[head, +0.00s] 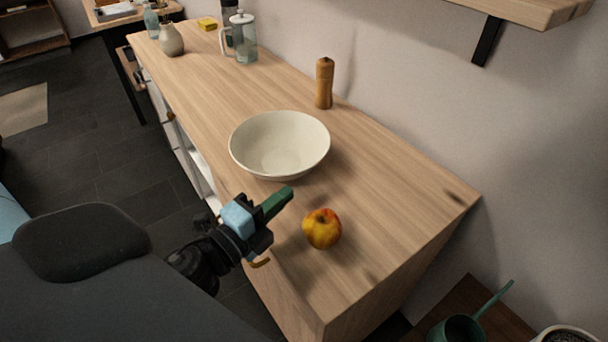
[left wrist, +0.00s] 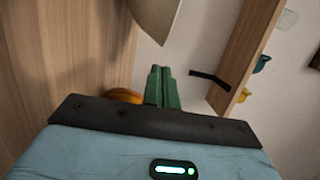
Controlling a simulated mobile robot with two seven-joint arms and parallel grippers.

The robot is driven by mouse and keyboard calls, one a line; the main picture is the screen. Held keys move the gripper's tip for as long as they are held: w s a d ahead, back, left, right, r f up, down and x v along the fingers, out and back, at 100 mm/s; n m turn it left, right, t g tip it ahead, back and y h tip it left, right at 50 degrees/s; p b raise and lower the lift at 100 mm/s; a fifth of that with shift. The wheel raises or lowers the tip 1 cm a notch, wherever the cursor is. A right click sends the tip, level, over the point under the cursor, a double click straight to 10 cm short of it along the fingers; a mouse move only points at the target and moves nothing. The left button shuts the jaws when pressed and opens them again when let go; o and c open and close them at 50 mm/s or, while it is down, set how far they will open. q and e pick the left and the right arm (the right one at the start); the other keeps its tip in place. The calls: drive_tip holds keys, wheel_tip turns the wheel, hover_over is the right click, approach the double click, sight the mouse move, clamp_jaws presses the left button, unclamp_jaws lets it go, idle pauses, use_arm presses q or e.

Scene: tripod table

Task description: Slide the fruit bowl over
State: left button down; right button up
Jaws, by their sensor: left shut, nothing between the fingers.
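The fruit bowl (head: 279,144) is a wide cream bowl, upright and empty, on the wooden counter. Part of it also shows at the top of the left wrist view (left wrist: 155,16). My left gripper (head: 284,195) has green fingers and is shut with nothing in it. Its tips are just in front of the bowl's near side, at the counter's left edge; I cannot tell whether they touch it. A red and yellow apple (head: 322,229) lies on the counter to the right of the gripper, apart from the bowl. My right gripper is not in view.
A wooden pepper mill (head: 324,83) stands behind the bowl near the wall. A glass press (head: 243,38), a grey vase (head: 171,39) and a yellow block (head: 208,24) stand at the far end. The counter (head: 400,190) is clear right of the bowl.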

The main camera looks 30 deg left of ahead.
use_arm(q)
drive_tip(key=shift+w+d+p, duration=0.25)
drive_tip(key=shift+w, duration=1.45)
drive_tip(key=shift+w+d+p, duration=0.2)
drive_tip(key=shift+w+p, duration=0.05)
drive_tip(key=shift+w, duration=1.4)
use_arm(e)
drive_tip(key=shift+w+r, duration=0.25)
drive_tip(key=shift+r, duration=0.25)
